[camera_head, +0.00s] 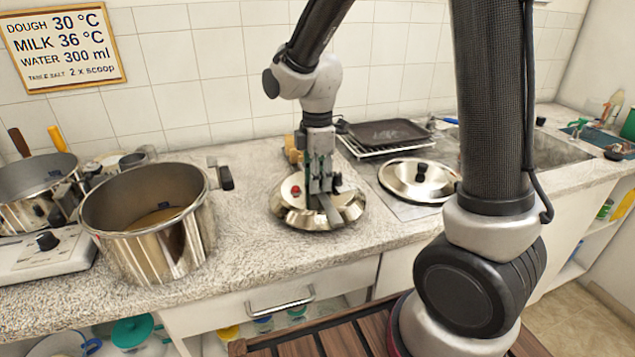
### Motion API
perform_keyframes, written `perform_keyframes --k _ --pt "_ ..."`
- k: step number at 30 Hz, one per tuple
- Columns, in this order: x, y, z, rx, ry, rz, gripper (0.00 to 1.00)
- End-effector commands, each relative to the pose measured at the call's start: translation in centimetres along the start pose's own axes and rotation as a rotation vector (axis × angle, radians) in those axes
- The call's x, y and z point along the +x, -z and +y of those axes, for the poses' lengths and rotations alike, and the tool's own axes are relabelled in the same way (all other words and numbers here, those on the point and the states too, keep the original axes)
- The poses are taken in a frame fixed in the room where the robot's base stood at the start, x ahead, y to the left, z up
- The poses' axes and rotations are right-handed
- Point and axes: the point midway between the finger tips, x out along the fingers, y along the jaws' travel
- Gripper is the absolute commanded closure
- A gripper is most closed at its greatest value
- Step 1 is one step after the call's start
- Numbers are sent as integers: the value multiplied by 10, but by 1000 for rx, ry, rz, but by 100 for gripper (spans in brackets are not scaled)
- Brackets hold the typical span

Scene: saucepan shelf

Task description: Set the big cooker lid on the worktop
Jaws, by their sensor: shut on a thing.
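The big cooker lid (288,217) is a shiny steel dome with a red knob and dark fittings on top. It is in the middle of the worktop (240,240), right of the big open pot (165,245). My gripper (322,200) points down over the lid's centre and is shut on its top fitting. The fingers hide part of the lid's top. The lid looks level and at or very near the worktop surface; I cannot tell whether its rim touches.
A smaller steel lid (408,180) lies to the right, before a rack with a dark tray (385,133). The sink (560,150) is farther right. A scale (45,255) with a pot (35,190) stands at the left. Bare worktop lies in front of the big lid.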

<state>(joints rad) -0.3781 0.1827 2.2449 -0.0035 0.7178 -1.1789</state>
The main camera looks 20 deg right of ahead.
Motion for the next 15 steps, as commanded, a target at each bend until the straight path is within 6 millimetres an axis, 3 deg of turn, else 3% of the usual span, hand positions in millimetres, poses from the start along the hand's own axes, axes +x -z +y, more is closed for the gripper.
perform_keyframes --k 3,14,15 --pt "10 0 0 0 0 0 100" --pt "14 0 0 0 0 0 100" --pt "14 0 0 0 0 0 67"
